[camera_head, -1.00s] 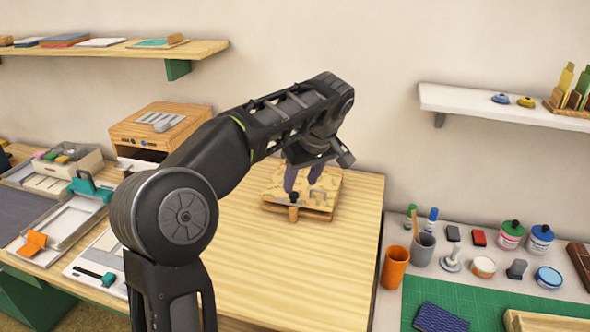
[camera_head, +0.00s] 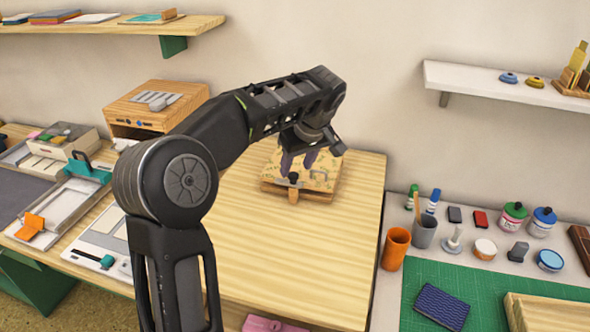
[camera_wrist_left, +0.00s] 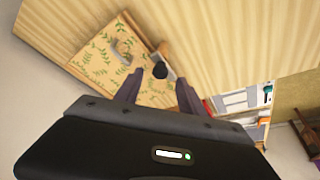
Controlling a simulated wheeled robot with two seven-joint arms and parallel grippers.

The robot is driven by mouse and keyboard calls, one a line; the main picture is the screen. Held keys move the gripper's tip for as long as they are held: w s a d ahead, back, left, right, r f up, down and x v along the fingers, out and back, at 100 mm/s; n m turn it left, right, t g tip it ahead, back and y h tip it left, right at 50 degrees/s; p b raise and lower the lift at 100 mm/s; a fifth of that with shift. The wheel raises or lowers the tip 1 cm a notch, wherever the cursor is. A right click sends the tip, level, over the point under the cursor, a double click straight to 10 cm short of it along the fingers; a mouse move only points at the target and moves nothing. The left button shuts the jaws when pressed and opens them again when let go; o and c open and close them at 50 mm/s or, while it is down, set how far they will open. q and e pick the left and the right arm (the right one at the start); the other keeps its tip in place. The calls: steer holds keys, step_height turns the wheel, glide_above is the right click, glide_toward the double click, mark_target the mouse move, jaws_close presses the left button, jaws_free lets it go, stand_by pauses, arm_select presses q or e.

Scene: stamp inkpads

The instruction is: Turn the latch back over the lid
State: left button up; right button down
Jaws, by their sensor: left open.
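A wooden box (camera_head: 268,187) with a leaf-patterned lid (camera_head: 330,166) stands on the table near the wall. A small wooden latch (camera_head: 293,196) with a black knob (camera_head: 293,178) sits at the lid's front edge and sticks out past it. In the left wrist view the knob (camera_wrist_left: 160,71) and latch (camera_wrist_left: 164,48) also show, near a grey curved piece on the lid (camera_wrist_left: 125,46). My left gripper (camera_head: 298,164) is open over the lid, fingers pointing down. In the wrist view the knob lies between and beyond its fingertips (camera_wrist_left: 158,88); I cannot tell whether they touch. My right gripper is out of view.
A wooden drawer cabinet (camera_head: 150,108) stands left of the box. The table (camera_head: 290,265) is clear in front. On the right, an orange cup (camera_head: 396,248) and several inks and stamps stand beside a green mat (camera_head: 480,283).

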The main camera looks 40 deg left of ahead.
arm_select(q)
steer(key=shift+x, duration=1.4)
steer(key=shift+c, duration=0.6)
jaws_close()
